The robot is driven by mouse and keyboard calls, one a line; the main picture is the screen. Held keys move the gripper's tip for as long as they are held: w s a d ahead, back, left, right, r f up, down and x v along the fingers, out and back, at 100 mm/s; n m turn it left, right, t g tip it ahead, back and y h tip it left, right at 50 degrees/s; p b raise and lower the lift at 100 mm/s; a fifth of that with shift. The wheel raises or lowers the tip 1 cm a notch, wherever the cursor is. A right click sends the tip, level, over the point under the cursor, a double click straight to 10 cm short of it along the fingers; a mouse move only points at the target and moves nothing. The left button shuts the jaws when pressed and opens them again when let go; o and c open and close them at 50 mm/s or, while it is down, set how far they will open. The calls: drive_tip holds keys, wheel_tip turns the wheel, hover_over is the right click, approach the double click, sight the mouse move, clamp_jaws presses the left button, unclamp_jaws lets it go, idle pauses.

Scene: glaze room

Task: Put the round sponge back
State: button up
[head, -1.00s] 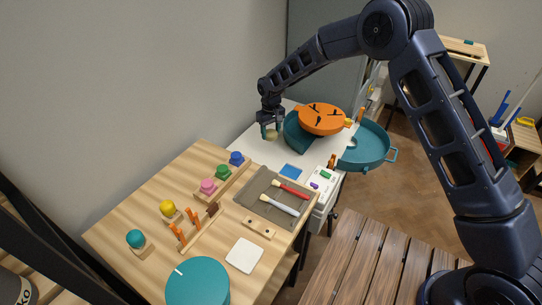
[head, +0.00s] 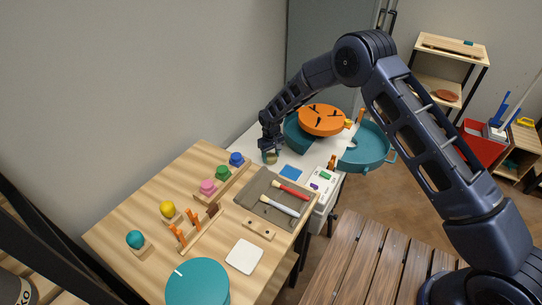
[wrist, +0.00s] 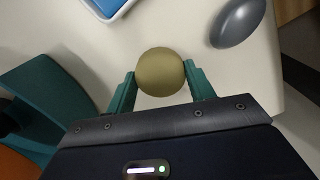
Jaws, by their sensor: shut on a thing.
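The round sponge (wrist: 160,72) is a small olive-tan round piece. In the wrist view it sits between the two teal fingertips of my gripper (wrist: 160,85), which is shut on it. In the head view my gripper (head: 270,155) points down over the white tabletop (head: 254,139), left of the blue square (head: 290,172), with the sponge small and partly hidden at its tips. I cannot tell whether the sponge touches the tabletop.
A teal basin with an orange disc (head: 321,120) stands right of my gripper. The blue piece in its white tray (wrist: 105,6) and a grey ovoid (wrist: 238,22) lie near the sponge. A wooden table with a brush tray (head: 263,209) and several coloured knobs is in front.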

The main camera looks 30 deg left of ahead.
sight(271, 156)
drive_tip(key=shift+f, duration=0.15)
drive_tip(key=o, duration=1)
wheel_tip(271, 156, up, 12)
